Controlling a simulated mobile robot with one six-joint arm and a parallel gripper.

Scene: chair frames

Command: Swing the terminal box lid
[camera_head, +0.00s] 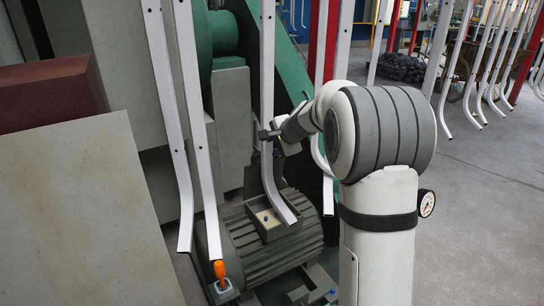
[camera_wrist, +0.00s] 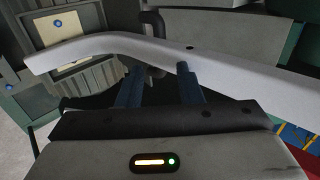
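The terminal box (camera_head: 250,226) sits on top of the grey ribbed motor (camera_head: 290,248), with a pale inside and a small blue dot showing. It also shows at the upper left of the wrist view (camera_wrist: 84,38). I cannot clearly make out its lid. My gripper (camera_head: 264,134) is well above the box, at a white bent tube (camera_head: 267,90). In the wrist view the two blue fingers of my gripper (camera_wrist: 159,84) stand apart, and the tube (camera_wrist: 235,66) runs across just beyond their tips. I cannot tell whether they touch it. A dark curved piece (camera_wrist: 155,20) shows behind the tube.
More white tubes (camera_head: 174,120) hang at the left and right of the motor. An orange-handled switch (camera_head: 220,272) stands front left of it. A large beige panel (camera_head: 75,215) fills the left. Grey floor (camera_head: 480,220) is open at the right.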

